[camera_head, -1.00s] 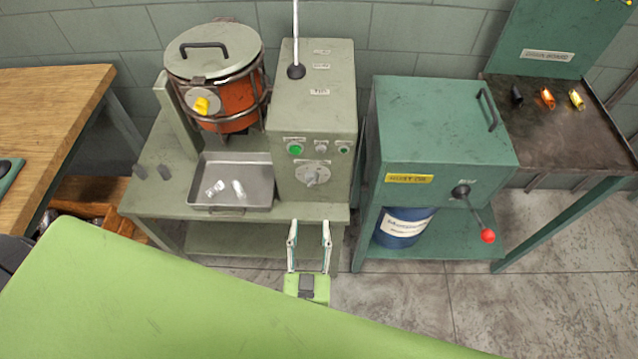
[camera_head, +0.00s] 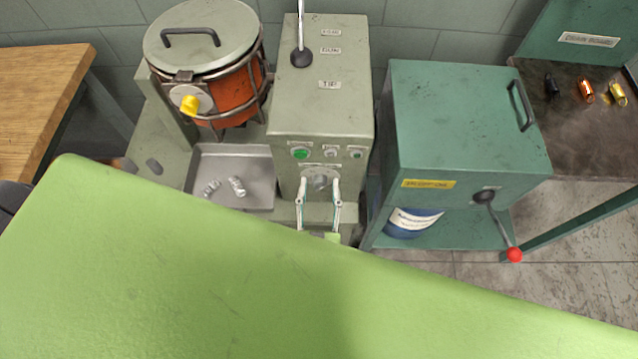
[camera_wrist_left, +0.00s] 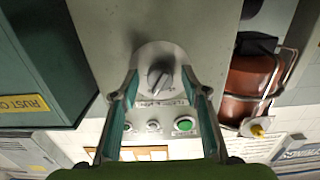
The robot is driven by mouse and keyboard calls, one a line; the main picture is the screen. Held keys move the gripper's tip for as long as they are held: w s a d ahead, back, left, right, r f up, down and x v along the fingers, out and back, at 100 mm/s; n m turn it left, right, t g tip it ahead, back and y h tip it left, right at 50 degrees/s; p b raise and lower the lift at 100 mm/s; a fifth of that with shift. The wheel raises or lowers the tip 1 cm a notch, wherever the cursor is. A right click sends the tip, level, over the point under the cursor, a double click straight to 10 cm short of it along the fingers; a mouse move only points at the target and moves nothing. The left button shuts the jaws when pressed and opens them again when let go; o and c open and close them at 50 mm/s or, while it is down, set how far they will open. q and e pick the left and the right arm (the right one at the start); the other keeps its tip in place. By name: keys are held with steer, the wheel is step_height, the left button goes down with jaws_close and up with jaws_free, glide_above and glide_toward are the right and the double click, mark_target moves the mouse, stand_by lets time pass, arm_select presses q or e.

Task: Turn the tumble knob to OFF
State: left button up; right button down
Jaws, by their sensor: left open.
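The tumble knob (camera_head: 320,177) is a grey knob on a round pale dial, low on the front of the grey control box (camera_head: 322,110). It also shows in the left wrist view (camera_wrist_left: 158,80), its bar tilted; the dial's lettering is too small to read. My left gripper (camera_head: 319,184) is open in front of the dial. In the left wrist view its fingertips (camera_wrist_left: 160,76) stand on either side of the knob, with gaps on both sides. Whether they are level with the knob in depth I cannot tell. My right gripper is not in view.
A green button (camera_head: 300,153) and two smaller controls sit above the dial. A lever (camera_head: 301,55) rises from the box top. An orange drum (camera_head: 235,98) and a metal tray (camera_head: 262,190) stand left. A green cabinet (camera_head: 465,120) with a red-tipped crank (camera_head: 514,254) stands right.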

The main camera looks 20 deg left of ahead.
arm_select(q)
steer(key=shift+r, duration=0.1)
steer(key=c, duration=1.1)
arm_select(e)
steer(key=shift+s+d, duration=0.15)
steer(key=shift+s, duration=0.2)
